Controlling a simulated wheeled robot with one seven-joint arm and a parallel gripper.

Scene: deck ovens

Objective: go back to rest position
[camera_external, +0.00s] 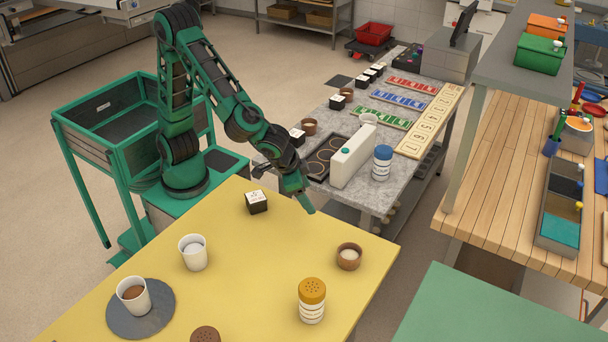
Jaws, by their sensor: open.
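My arm is green and black and stands at the far edge of the yellow table (235,270). It reaches forward and down to the right. My gripper (307,208) hangs over the table's far right part, with its fingers pointing down. Nothing shows between the fingers, and the jaws are open. A small black-and-white box (256,202) sits on the table to the left of my gripper. A small brown cup (349,256) stands to its lower right.
On the yellow table are a yellow-lidded shaker (312,300), a white cup (193,252) and a cup on a dark round plate (168,310). Behind, a grey table (400,185) holds a white upright box (353,155) and a blue-lidded jar (382,162). The yellow table's middle is clear.

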